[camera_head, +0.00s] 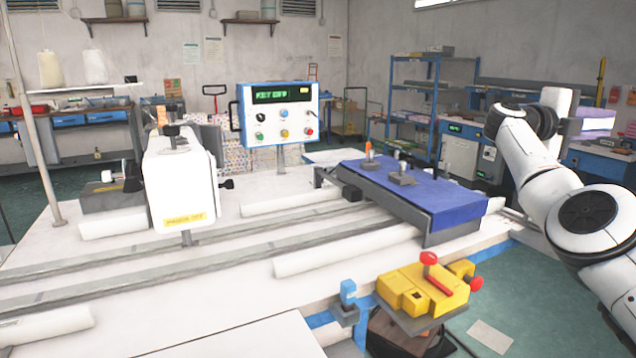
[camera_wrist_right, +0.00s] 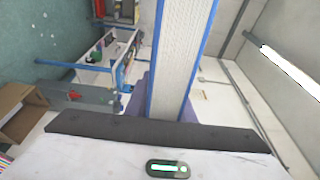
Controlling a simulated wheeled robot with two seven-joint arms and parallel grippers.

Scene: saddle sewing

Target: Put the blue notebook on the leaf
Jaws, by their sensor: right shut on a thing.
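My right gripper (camera_head: 575,126) is at the right of the head view, raised above the floor beyond the right end of the bench. It is shut on the blue notebook (camera_head: 598,119), which shows white pages between blue covers. In the right wrist view the notebook (camera_wrist_right: 181,62) is seen edge-on, its page block upright between blue edges; the fingertips are not clear there. No thing is plainly marked as the leaf; the blue-topped panel (camera_head: 440,197) at the bench's right end may be it. The notebook is apart from this panel. My left gripper is not in view.
Small metal clamps (camera_head: 401,177) stand on the blue panel. A white sewing head (camera_head: 180,185) and a control box (camera_head: 278,112) stand on the bench. A yellow block with red knobs (camera_head: 425,288) is at the front edge. Blue shelves (camera_head: 412,97) stand behind.

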